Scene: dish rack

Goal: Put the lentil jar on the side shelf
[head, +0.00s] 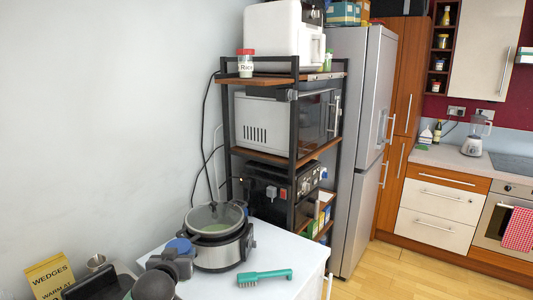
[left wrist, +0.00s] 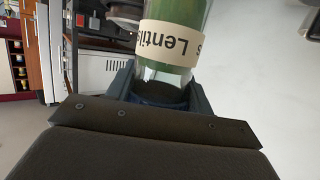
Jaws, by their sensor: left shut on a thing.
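The lentil jar (left wrist: 170,45) fills the upper middle of the left wrist view, with green contents and a cream label whose lettering appears upside down. Its dark blue lid end (left wrist: 160,93) sits between the fingers of my left gripper (left wrist: 165,92), which is shut on it. In the head view my left gripper (head: 178,254) is at the lower left, above the counter beside the slow cooker. A blue round part (head: 179,246) shows there, apparently the lid; the jar's body is mostly hidden. The rack's upper wooden shelf (head: 268,81) is farther back. My right gripper is not in view.
A rice jar (head: 246,65) stands at the shelf's left end. A microwave (head: 290,118) sits below. The slow cooker (head: 221,250) and a green brush (head: 264,277) are on the white counter (head: 300,258). A Wedges box (head: 50,275) stands lower left.

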